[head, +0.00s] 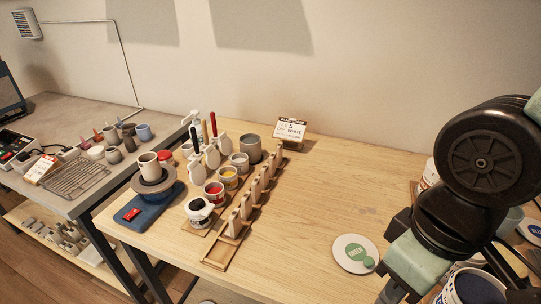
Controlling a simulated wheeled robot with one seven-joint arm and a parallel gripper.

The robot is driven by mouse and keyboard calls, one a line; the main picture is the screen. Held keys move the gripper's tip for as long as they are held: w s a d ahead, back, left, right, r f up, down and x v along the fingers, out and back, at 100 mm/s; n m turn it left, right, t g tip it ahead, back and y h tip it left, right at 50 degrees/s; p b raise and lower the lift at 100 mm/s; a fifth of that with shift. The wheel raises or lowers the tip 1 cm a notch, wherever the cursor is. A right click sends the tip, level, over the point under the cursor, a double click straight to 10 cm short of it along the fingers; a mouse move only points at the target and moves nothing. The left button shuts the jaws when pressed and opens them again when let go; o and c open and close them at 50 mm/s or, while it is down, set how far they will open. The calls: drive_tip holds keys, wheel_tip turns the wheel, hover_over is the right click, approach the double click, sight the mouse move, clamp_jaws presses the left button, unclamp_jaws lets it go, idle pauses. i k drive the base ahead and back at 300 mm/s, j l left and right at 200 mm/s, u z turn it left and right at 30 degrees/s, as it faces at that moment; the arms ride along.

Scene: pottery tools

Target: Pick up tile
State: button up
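Several pale upright tiles stand in a row in a long wooden rack (218,254) on the wooden table; one tile (246,206) is near the rack's front end. Which tile the task means cannot be told. My arm comes in from the right edge. My gripper (398,290) is at the bottom edge, right of the rack and well apart from it. It is dark, partly cut off by the frame, and its fingers cannot be made out clearly.
A sign (290,131) stands behind. The tabletop between rack and disc is clear.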

sight(265, 171)
drive_tip(key=z, duration=0.55)
drive_tip(key=i+j, duration=0.1)
drive_tip(key=j, duration=0.75)
drive_tip(key=i+j, duration=0.1)
drive_tip(key=j, duration=1.55)
drive_tip(key=i, duration=0.05)
